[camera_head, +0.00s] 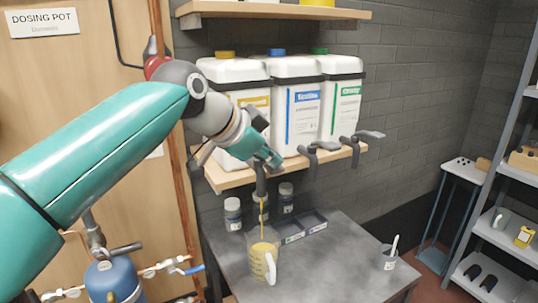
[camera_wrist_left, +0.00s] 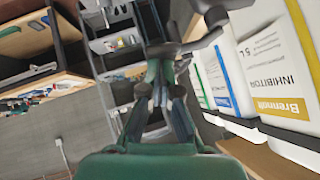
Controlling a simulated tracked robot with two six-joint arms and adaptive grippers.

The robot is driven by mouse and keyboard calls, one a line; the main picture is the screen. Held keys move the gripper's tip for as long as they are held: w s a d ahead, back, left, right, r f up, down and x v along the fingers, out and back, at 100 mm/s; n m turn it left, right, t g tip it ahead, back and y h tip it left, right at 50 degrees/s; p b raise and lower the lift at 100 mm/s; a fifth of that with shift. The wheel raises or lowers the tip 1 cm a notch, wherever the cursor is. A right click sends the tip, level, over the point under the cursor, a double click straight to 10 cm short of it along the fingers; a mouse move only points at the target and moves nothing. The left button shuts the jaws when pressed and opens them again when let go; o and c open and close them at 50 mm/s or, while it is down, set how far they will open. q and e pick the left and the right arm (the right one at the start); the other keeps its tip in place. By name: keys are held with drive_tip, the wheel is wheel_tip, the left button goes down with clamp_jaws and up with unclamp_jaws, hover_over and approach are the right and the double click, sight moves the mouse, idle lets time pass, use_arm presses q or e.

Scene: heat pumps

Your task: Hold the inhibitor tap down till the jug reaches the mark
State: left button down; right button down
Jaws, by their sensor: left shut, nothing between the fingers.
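The inhibitor container (camera_head: 250,98), white with a yellow cap and yellow-striped label, stands leftmost on the wall shelf; its label reads INHIBITOR in the wrist view (camera_wrist_left: 275,65). My left gripper (camera_head: 272,160) is shut and empty, at the inhibitor tap (camera_head: 261,184) below that container. It hides the tap's lever in the head view. A yellow stream runs from the tap into the clear jug (camera_head: 265,262) with a white handle, upright on the grey bench. Yellow liquid stands high in the jug; its mark is too small to read. My right gripper is not in view.
Blue-labelled (camera_head: 301,112) and green-labelled (camera_head: 343,105) containers stand beside it, with their taps at the shelf edge. Small bottles and a dark tray (camera_head: 304,228) sit behind the jug. A grey cup (camera_head: 387,259) stands at the bench's right. Bare bench lies between jug and cup.

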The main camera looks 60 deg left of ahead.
use_arm(q)
drive_tip(key=shift+r, duration=0.15)
drive_tip(key=shift+r+p, duration=0.45)
drive_tip(key=shift+r, duration=0.05)
drive_tip(key=r+p, duration=0.3)
drive_tip(key=shift+d+r, duration=0.3)
drive_tip(key=shift+r, duration=0.1)
drive_tip(key=a+v, duration=0.1)
drive_tip(key=v, duration=0.8)
drive_tip(key=shift+s, duration=0.4)
